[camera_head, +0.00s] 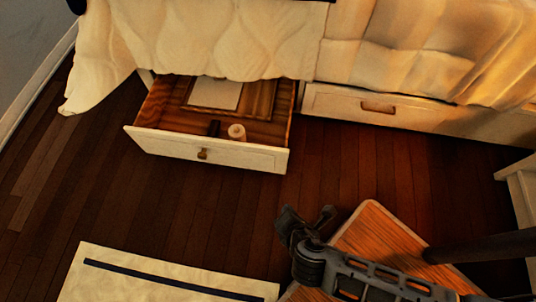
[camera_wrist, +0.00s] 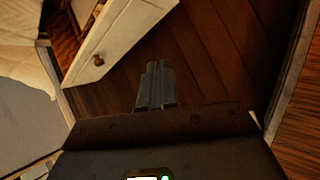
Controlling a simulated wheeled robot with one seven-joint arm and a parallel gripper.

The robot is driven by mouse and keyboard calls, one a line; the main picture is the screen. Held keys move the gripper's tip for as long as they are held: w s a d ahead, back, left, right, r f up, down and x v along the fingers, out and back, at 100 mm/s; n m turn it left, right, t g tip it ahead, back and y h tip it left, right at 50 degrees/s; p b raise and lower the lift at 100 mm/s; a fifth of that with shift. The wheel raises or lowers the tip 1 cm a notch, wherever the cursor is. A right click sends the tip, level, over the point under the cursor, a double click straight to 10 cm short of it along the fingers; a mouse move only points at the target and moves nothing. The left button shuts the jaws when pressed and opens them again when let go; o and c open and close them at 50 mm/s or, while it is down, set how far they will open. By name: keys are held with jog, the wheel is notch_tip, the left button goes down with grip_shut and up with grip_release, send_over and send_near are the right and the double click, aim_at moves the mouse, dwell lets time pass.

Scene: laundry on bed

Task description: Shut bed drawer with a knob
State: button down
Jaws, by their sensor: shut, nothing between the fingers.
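The bed drawer (camera_head: 205,150) is pulled out from under the bed at the upper left in the head view. Its white front carries a small brown knob (camera_head: 203,153). The white drawer front (camera_wrist: 120,35) and its knob (camera_wrist: 98,60) also show at the upper left in the wrist view. My gripper (camera_wrist: 158,68) is shut and empty, with its fingers over the dark floor, to the right of the knob and apart from the drawer. In the head view, my arm's end is at the lower centre, below and right of the drawer.
In the drawer are a framed white sheet (camera_head: 215,93), a pale cylinder (camera_head: 237,131) and a small dark item. A second drawer with a handle (camera_head: 378,108) is shut at right. A rug (camera_head: 160,280) lies at the bottom left. Wood floor (camera_head: 345,165) is clear before the drawers.

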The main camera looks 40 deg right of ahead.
dwell(0.4)
jog(key=s+r+m+t+y, duration=0.25)
jog(key=s+r+m, duration=0.3)
jog(key=r, duration=0.35)
jog(key=s+r+m+t+y, duration=0.2)
jog(key=s+r+m+y, duration=0.15)
jog(key=r+m, duration=0.45)
jog(key=d+r+m+t+p, duration=0.1)
jog(key=r+m+p, duration=0.2)
jog(key=r+p, duration=0.6)
jog(key=s+d+r+m+t+h+p, duration=0.1)
jog(key=r+p, duration=0.8)
jog(key=r, duration=1.7)
jog(key=shift+s+d+m+t+h+p, duration=0.3)
jog(key=shift+d+m+t, duration=0.2)
jog(key=shift+m+t, duration=0.35)
